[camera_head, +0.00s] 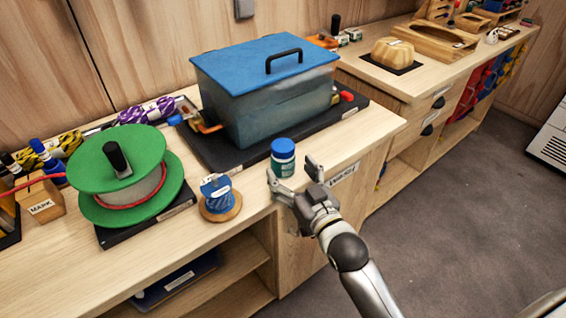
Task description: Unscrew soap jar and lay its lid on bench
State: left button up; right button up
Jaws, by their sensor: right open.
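The soap jar (283,164) stands upright near the front edge of the bench (246,198). It has a green body with a pale label, and its blue lid (283,148) is on top. My right gripper (292,171) is open at the bench edge, just in front of the jar. One finger is at the jar's lower left and the other to its right. I cannot tell whether a finger touches the jar. My left gripper is not in view.
A tub with a blue lid (262,62) stands on a dark mat behind the jar. A blue spool on a wooden base (218,196) and a green reel (118,160) stand to the left. Bare bench top lies right of the jar (360,132).

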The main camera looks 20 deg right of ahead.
aim_at(288, 163)
jog(key=shift+w+r, duration=0.15)
jog(key=shift+w, duration=0.4)
jog(key=w, duration=0.4)
jog(key=shift+w+a+r+p, duration=0.15)
jog(key=shift+w+a+p, duration=0.1)
jog(key=shift+p, duration=0.15)
jog(key=c, duration=1.2)
jog(key=shift+r, duration=0.15)
